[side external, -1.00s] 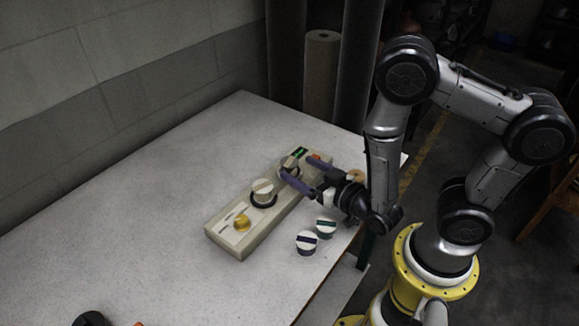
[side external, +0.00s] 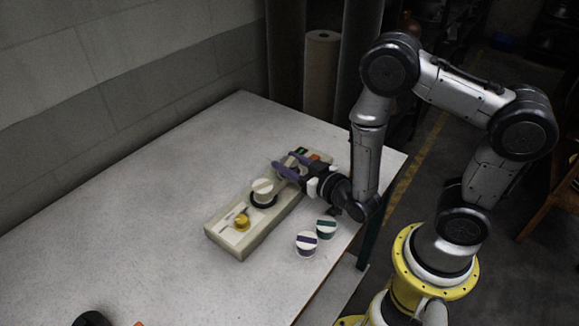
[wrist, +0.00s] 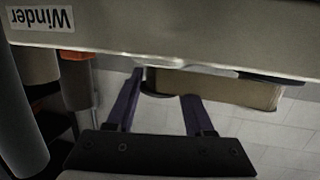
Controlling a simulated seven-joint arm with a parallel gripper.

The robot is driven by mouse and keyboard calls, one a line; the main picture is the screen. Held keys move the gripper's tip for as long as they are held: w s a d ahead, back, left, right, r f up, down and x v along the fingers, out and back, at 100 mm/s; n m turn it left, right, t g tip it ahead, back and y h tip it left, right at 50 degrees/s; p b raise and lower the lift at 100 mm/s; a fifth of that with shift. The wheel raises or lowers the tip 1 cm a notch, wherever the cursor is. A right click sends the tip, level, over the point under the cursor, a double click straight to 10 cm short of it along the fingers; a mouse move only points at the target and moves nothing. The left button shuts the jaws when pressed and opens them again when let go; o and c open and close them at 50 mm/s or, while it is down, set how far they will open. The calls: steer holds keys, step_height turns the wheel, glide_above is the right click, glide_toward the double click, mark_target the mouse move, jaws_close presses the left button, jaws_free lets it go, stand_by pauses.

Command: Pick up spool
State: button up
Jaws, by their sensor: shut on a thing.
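My gripper (side external: 284,165) is over the far part of the long beige winder (side external: 228,238), coming in from the right with its purple fingers low. The fingers close around a small pale spool (side external: 296,169), mostly hidden by them. In the wrist view the two fingers (wrist: 161,106) straddle a piece with a dark edge (wrist: 160,94), close to the winder's body (wrist: 180,28). I cannot tell whether the spool still touches the winder.
A pale round knob-like piece (side external: 263,190) with a dark ring and a yellow knob (side external: 241,222) are on the winder. Two round pieces, purple-striped (side external: 307,243) and green-striped (side external: 326,228), stand on the table's right side.

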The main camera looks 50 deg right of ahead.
mark_target(292, 160)
jaws_close()
step_height(292, 160, up, 8)
steer(key=shift+r, duration=0.55)
steer(key=shift+d, duration=0.35)
steer(key=f, duration=0.1)
steer(key=w+f, duration=0.1)
steer(key=f, duration=0.2)
steer(key=shift+w+d+f, duration=0.1)
steer(key=shift+w+d, duration=0.15)
steer(key=shift+d, duration=0.1)
steer(key=w+a+n+y, duration=0.1)
steer(key=a+f+n+y, duration=0.1)
steer(key=shift+w+a+y, duration=0.25)
steer(key=shift+w+y, duration=0.1)
steer(key=shift+y, duration=0.05)
steer(key=shift+a, duration=0.2)
